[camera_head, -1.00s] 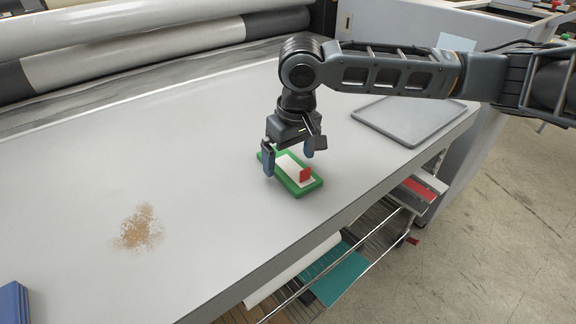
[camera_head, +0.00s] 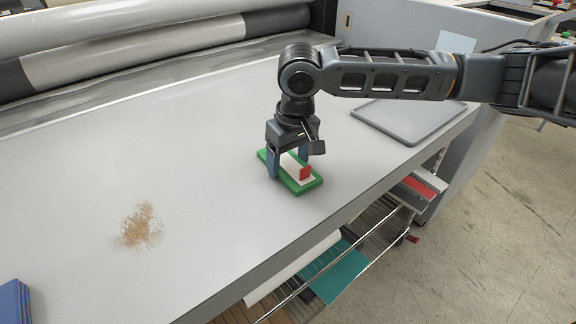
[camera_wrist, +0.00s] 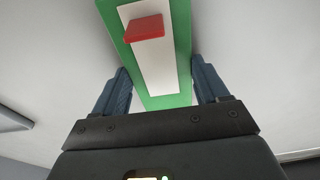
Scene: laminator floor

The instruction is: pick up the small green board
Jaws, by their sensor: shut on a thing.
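The small green board (camera_head: 306,187) lies on the light grey table, with a white strip (camera_wrist: 158,70) along its top and a small red piece (camera_head: 305,173) standing near its right end. My gripper (camera_head: 289,166) is over the board, pointing down, with one blue finger on each of its long sides. It is shut on the board. In the wrist view the green board (camera_wrist: 165,102) runs up between the two fingers, and the red piece (camera_wrist: 143,27) shows near the top. I cannot tell any gap between board and table.
A grey tray (camera_head: 408,121) lies at the right of the table (camera_head: 190,150). A brown speckled patch (camera_head: 139,226) is on the table's left part. A blue item (camera_head: 12,302) is at the lower left corner. Large rollers (camera_head: 120,45) line the back. A rack shelf (camera_head: 338,272) is below the front edge.

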